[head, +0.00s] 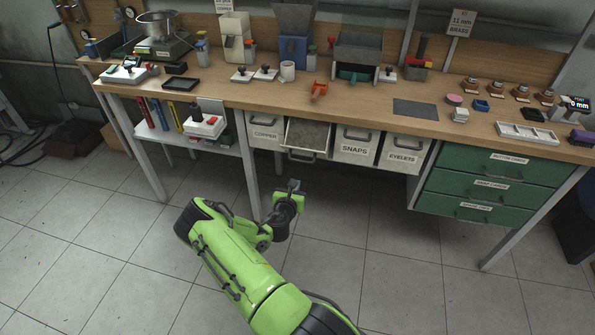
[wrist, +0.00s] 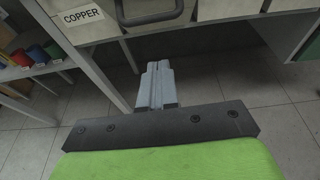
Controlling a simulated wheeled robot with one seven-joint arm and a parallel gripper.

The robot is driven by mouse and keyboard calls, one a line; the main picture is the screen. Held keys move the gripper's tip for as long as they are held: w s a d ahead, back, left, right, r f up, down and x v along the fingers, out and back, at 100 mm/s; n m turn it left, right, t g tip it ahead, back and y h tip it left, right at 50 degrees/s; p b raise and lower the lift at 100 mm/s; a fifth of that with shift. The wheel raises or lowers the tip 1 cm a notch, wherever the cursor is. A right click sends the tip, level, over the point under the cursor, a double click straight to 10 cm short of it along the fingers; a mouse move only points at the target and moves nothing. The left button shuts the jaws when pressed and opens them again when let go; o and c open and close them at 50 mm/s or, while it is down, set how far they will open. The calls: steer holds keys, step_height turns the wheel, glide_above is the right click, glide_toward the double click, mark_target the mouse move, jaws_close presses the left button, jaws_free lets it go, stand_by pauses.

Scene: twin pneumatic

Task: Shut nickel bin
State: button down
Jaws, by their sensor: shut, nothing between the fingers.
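The bin between the copper and snaps bins (head: 310,140) is pulled out under the bench, with its grey inside showing from above. I cannot read a label on it, but its place in the row fits the nickel bin. Its dark bar handle (wrist: 152,17) crosses the top of the wrist view. My gripper (head: 293,185) is below and in front of this bin in the head view, apart from the handle. In the wrist view my gripper (wrist: 157,70) has its grey fingers together, with nothing between them, pointing toward the area below the handle.
The copper bin (head: 265,134), snaps bin (head: 355,138) and eyelets bin (head: 403,150) look closed. A table leg (head: 252,180) stands left of my gripper. Green drawers (head: 490,185) are at the right. The tiled floor before the bench is clear.

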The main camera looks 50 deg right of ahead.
steer(key=w+d, duration=0.3)
steer(key=d, duration=0.3)
steer(key=shift+d+r+b, duration=0.35)
steer(key=shift+d+b, duration=0.05)
steer(key=shift+b, duration=0.05)
steer(key=shift+r, duration=0.15)
